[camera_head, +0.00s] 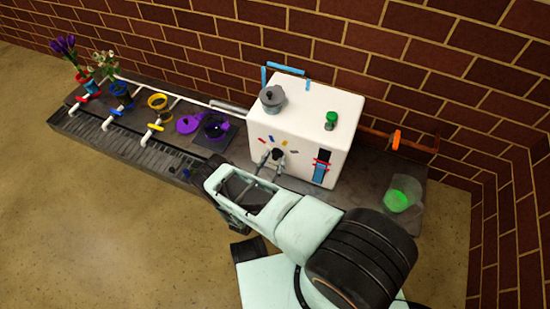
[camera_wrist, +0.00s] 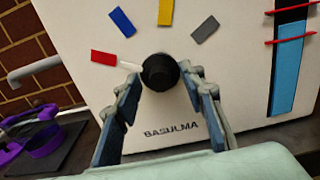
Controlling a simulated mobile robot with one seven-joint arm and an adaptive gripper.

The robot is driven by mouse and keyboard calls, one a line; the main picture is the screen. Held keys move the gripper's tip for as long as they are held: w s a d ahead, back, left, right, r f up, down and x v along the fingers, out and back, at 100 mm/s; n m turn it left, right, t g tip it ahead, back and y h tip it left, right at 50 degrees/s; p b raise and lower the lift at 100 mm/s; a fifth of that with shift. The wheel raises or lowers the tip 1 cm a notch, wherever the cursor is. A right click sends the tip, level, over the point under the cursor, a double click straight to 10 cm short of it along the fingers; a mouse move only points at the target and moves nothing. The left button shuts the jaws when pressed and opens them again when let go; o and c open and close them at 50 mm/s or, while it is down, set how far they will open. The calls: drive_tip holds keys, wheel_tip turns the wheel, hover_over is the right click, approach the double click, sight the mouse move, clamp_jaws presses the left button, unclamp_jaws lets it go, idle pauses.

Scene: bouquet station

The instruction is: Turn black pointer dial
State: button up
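The black pointer dial (camera_wrist: 160,72) is a round knob on the front of a white box (camera_head: 330,105); it also shows in the head view (camera_head: 277,154). Its pale pointer (camera_wrist: 131,66) points left toward the red mark (camera_wrist: 113,57). Blue (camera_wrist: 122,22), yellow (camera_wrist: 165,12) and grey (camera_wrist: 205,31) marks fan out above the dial. My gripper (camera_wrist: 165,88) is at the dial, with one finger on each side. The fingers are apart; the left one shows a gap to the knob, and contact on the right is unclear.
A blue level strip (camera_wrist: 287,65) with red lines is right of the dial. A purple pot (camera_head: 189,124) and coloured valves stand left on the dark bench (camera_head: 70,122). A glass with green content (camera_head: 397,201) stands right. A brick wall is behind.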

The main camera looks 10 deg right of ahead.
clamp_jaws()
drive_tip(key=shift+m, duration=0.3)
drive_tip(key=m, duration=0.4)
drive_tip(key=shift+m, duration=0.3)
drive_tip(key=m, duration=1.1)
drive_tip(key=shift+m, duration=0.4)
drive_tip(key=m, duration=0.7)
